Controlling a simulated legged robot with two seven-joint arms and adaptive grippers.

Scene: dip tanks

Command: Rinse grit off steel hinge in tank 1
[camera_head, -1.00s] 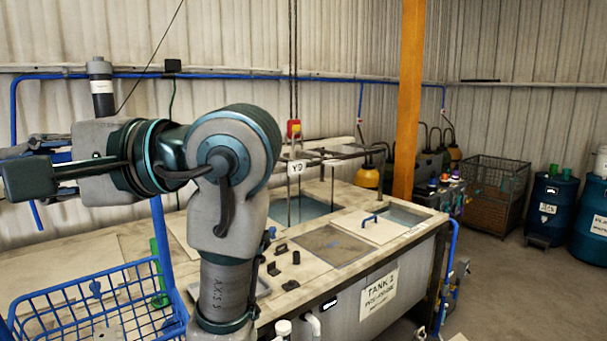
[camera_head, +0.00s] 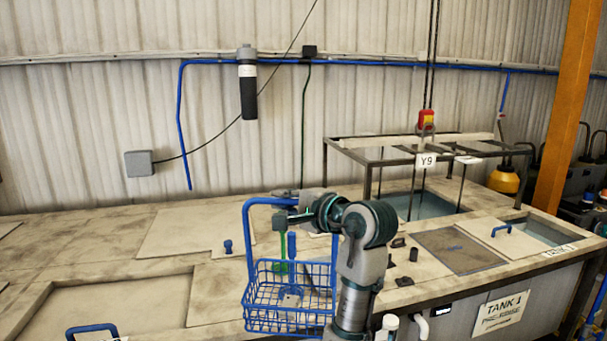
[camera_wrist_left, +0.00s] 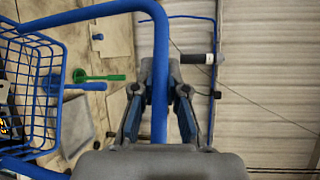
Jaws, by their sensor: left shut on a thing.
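A blue wire basket (camera_head: 262,315) with a tall blue handle hangs from my left gripper (camera_head: 292,214), above the worktop's front edge. In the left wrist view, the gripper (camera_wrist_left: 161,95) is shut on the basket handle (camera_wrist_left: 160,60), and part of the basket (camera_wrist_left: 30,60) shows at the left. Something small and greyish shows through the basket mesh; I cannot tell whether it is the steel hinge. A sign reading Tank 1 (camera_head: 500,312) is on the bench front at right. Above it are a grey panel (camera_head: 457,248) and a water-filled opening (camera_head: 543,231). My right gripper is out of view.
A dark metal frame (camera_head: 350,150) with hanging rods and a Y9 tag stands over another water-filled opening (camera_head: 425,206). A blue-handled lid (camera_head: 490,243) lies between the openings. Small dark parts (camera_head: 404,281) lie right of my arm. The worktop at left is mostly clear.

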